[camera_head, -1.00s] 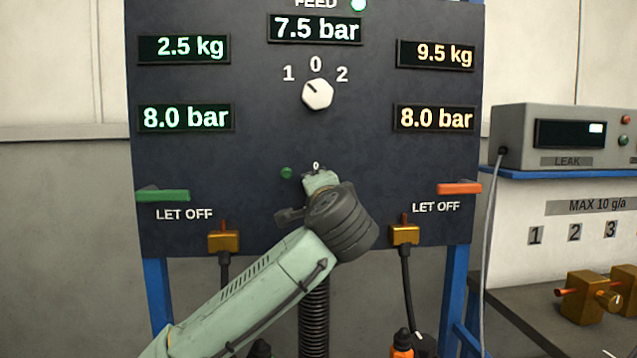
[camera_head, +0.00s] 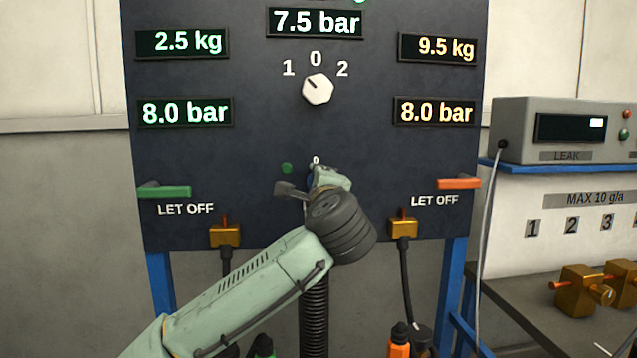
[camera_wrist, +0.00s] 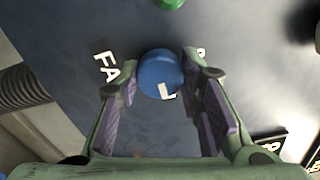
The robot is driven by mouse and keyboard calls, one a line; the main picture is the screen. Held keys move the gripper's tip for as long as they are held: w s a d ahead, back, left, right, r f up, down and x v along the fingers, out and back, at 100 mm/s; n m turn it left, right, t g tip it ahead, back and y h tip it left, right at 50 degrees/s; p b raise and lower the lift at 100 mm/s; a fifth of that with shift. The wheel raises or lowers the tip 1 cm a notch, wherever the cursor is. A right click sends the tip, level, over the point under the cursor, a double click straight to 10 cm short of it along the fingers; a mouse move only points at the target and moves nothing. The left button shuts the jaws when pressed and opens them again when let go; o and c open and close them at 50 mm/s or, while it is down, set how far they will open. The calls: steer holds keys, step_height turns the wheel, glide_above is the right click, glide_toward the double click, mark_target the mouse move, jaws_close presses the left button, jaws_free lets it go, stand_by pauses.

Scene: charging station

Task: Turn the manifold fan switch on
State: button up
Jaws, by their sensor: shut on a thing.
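The fan switch (camera_wrist: 158,74) is a round blue knob with a white mark, set on the dark panel (camera_head: 230,150). White letters beginning "FA" stand beside it in the wrist view, partly covered. My gripper (camera_wrist: 161,82) has one finger on each side of the knob and is shut on it. In the head view my gripper (camera_head: 326,178) is at the panel below the small "0" and hides most of the knob. The green lamp (camera_head: 287,168) is just left of the "0"; I cannot tell whether it is lit.
A white selector knob (camera_head: 317,90) marked 1, 0, 2 sits above. Green (camera_head: 165,191) and orange (camera_head: 459,183) LET OFF levers flank my arm. Brass fittings (camera_head: 225,236) with hoses hang at the panel's lower edge. A leak tester (camera_head: 550,130) stands at right.

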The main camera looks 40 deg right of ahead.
stand_by(0.4)
steer(key=o, duration=1.2)
steer(key=shift+c, duration=0.2)
steer(key=v, duration=1.2)
steer(key=shift+s, duration=0.1)
